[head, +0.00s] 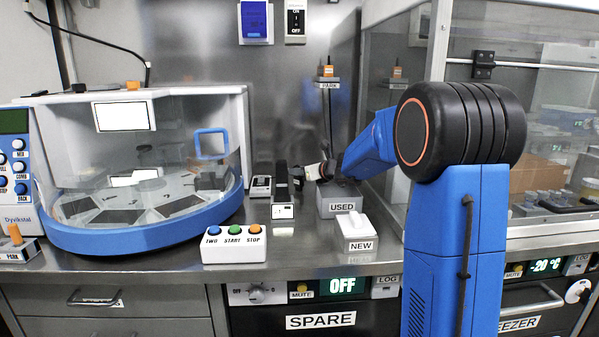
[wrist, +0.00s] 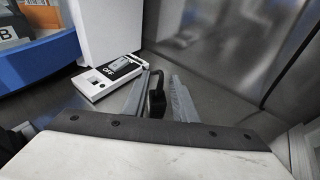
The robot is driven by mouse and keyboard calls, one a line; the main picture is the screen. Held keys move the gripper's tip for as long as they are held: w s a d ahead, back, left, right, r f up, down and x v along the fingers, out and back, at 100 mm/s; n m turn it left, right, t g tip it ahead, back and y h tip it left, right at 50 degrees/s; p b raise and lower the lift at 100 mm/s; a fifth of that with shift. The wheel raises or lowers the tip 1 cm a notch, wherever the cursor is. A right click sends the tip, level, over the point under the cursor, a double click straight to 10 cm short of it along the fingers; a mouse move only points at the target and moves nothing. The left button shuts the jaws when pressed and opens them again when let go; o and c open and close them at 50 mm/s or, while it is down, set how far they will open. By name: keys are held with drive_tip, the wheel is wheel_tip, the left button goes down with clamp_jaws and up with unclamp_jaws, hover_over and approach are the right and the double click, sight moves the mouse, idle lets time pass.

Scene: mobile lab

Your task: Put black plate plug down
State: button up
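In the wrist view, a small black plug (wrist: 156,101) with a looped top stands between the two grey fingers of my gripper (wrist: 157,92). The fingers appear closed on its sides. In the head view, my gripper (head: 302,174) is small and far off, low over the back of the steel counter, left of the grey USED box (head: 341,204). A dark shape at its tip is too small to make out clearly. I cannot tell whether the plug touches the counter.
The counter (head: 308,252) also carries a three-button box (head: 234,246) and a NEW box (head: 355,231). A blue-rimmed machine (head: 140,234) stands left, a glass enclosure (head: 385,120) right.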

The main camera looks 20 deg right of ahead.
drive_tip(key=r+v, duration=0.1)
drive_tip(key=v, duration=1.1)
drive_tip(key=shift+s+a, duration=0.1)
